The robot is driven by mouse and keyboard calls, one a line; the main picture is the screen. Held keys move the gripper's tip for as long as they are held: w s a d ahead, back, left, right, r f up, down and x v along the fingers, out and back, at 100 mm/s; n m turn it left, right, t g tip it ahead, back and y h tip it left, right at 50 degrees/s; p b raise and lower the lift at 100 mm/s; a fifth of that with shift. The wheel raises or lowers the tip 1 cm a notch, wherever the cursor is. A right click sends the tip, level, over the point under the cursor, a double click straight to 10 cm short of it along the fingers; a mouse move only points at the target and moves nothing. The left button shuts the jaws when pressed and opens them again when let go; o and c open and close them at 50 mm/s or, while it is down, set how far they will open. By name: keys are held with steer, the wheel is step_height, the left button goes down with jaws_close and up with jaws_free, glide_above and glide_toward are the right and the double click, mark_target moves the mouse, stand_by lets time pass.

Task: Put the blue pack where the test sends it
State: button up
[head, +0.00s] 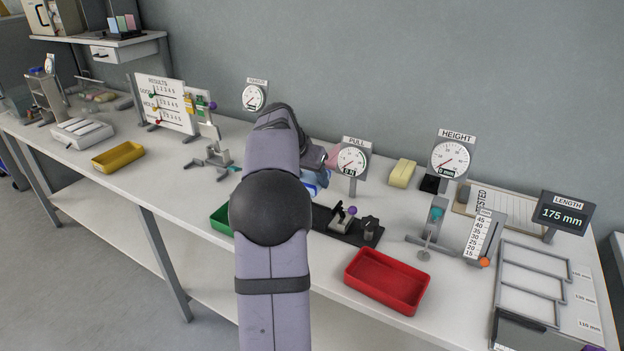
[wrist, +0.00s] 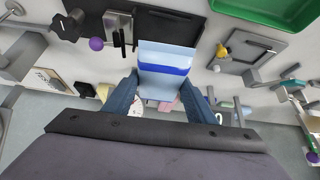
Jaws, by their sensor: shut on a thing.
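In the wrist view my gripper (wrist: 162,84) is shut on the blue pack (wrist: 165,66), a pale blue packet with a darker blue band, with one finger at each side. In the head view my arm hides most of the gripper, and part of the blue pack (head: 314,181) shows just right of the arm, near the pull gauge (head: 351,161). A clamp fixture with a purple knob on a black base (head: 332,226) stands in front of the gauge; the black base (wrist: 188,25) also shows ahead of the pack in the wrist view.
A red tray (head: 387,281) lies at the front edge, a green tray (head: 219,220) left of my arm, a yellow tray (head: 118,157) further left. The height gauge (head: 449,158) and length display (head: 562,215), reading 175 mm, stand right. A results board (head: 160,97) stands left.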

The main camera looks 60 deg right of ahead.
steer(key=shift+w+a+f+n+b, duration=0.25)
steer(key=shift+f+n+b, duration=0.05)
steer(key=shift+f, duration=0.05)
steer(key=w+a+n+t+y+b, duration=0.6)
steer(key=w+a+n+b, duration=0.3)
steer(key=n, duration=0.8)
steer(key=shift+w+a+y, duration=0.4)
steer(key=shift+w+a, duration=0.75)
steer(key=shift+w, duration=0.65)
steer(key=shift+f, duration=0.2)
steer(key=shift+f+b, duration=2.9)
steer(key=shift+f, duration=0.05)
